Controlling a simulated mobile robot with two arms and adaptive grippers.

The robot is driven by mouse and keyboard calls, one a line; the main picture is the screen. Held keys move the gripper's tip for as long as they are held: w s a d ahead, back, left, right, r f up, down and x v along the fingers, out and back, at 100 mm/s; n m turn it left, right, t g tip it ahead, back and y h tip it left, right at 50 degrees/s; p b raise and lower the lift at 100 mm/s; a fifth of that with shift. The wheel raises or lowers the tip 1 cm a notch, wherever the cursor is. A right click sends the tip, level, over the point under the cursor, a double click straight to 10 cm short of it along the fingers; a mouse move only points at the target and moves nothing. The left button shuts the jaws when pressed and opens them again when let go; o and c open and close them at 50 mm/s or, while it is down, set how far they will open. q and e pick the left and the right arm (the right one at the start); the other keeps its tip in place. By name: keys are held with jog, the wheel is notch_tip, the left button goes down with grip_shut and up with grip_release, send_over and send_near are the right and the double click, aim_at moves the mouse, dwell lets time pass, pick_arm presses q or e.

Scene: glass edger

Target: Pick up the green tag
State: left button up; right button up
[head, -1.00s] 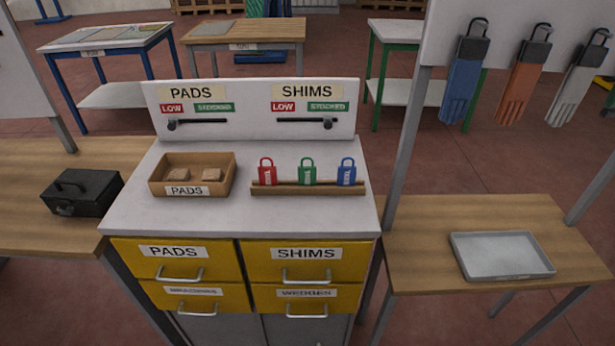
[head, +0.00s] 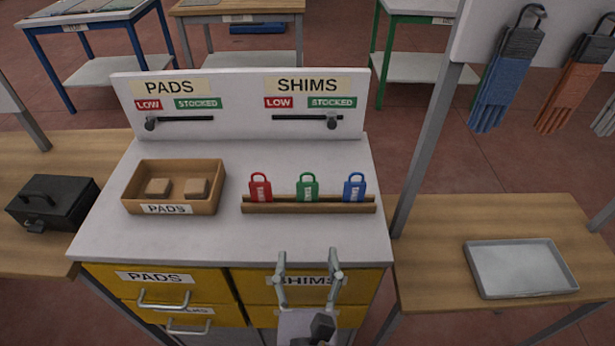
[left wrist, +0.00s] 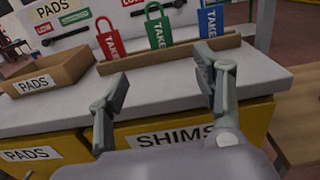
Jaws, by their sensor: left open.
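The green tag (head: 307,188) stands upright in a wooden rack (head: 310,208) on the white cabinet top, between a red tag (head: 260,188) and a blue tag (head: 355,188). The green tag also shows in the left wrist view (left wrist: 159,30), beyond the fingers. My left gripper (head: 309,262) is open and empty, in front of the SHIMS drawer and nearer to me than the rack. Its fingers show spread apart in the left wrist view (left wrist: 158,75). My right gripper is not in view.
A wooden PADS box (head: 175,202) with two blocks stands left of the rack. A back panel (head: 235,135) with sliders rises behind. A black case (head: 52,203) lies on the left table, a grey tray (head: 478,282) on the right one. The cabinet top before the rack is clear.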

pick_arm(q)
jog(key=p, duration=0.3)
send_near(307, 194)
jog(key=shift+w+d+r, duration=0.1)
jog(key=shift+w+r, duration=0.2)
jog(key=shift+w, duration=0.45)
jog(key=w, duration=0.3)
jog(key=shift+w+f, duration=0.25)
jog(key=w+p, duration=0.1)
jog(key=w, duration=0.4)
jog(key=shift+w, duration=0.3)
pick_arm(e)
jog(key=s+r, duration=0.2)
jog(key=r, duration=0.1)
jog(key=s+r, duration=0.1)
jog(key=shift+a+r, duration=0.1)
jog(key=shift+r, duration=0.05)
pick_arm(q)
jog(key=shift+s, duration=0.1)
jog(key=shift+c, duration=0.7)
jog(key=c, duration=0.8)
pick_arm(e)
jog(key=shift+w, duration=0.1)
